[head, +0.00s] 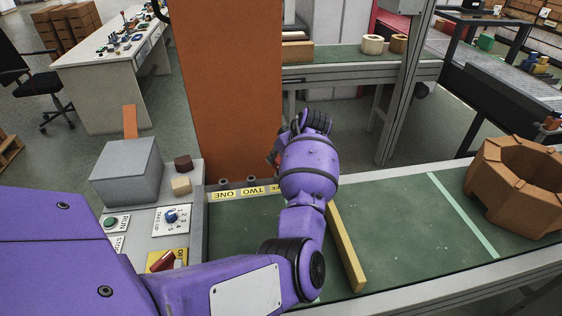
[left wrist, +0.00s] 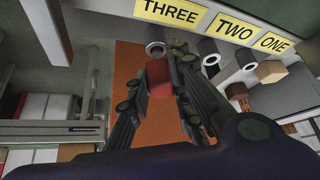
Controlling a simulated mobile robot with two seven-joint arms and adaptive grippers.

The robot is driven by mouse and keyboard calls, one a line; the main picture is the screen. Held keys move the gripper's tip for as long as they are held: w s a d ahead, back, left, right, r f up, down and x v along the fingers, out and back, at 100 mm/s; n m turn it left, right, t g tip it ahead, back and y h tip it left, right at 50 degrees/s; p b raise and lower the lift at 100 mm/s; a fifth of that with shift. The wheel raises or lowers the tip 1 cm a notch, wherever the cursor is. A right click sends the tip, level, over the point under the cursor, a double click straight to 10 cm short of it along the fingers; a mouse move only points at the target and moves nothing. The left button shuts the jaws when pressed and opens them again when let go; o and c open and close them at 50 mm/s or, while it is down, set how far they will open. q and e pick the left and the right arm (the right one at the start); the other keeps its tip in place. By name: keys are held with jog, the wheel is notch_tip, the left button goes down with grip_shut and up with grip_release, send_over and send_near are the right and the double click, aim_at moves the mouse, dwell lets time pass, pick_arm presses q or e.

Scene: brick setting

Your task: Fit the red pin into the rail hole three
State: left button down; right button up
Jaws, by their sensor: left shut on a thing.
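The red pin (left wrist: 158,76) shows in the left wrist view, held between the dark fingers of my left gripper (left wrist: 157,88). The pin is close to the open grey tube (left wrist: 155,48) beside the yellow THREE label (left wrist: 171,11); the picture does not show it inside the tube. In the head view my purple left arm hides the pin and most of the gripper. The ONE label (head: 222,196) and TWO label (head: 252,190) show on the rail edge there, and the third label is mostly covered. My right gripper is not in view.
An orange column (head: 225,80) stands right behind the rail. A yellow bar (head: 346,250) lies on the green belt (head: 400,225) beside my arm. A brown ring-shaped block (head: 515,185) sits at the right. A grey box (head: 126,172) and control panel are at the left.

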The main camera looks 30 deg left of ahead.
pick_arm(q)
jog(key=shift+f, duration=0.7)
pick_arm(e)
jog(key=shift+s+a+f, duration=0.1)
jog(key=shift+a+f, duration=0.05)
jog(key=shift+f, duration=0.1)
pick_arm(q)
jog(key=shift+f+b, duration=0.35)
jog(key=shift+f, duration=0.15)
jog(key=c, duration=1.5)
grip_release()
jog(key=shift+f, duration=0.15)
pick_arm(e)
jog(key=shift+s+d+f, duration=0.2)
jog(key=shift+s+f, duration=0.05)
pick_arm(q)
jog(key=o, duration=0.5)
jog(key=shift+s, duration=0.1)
jog(key=shift+c, duration=0.2)
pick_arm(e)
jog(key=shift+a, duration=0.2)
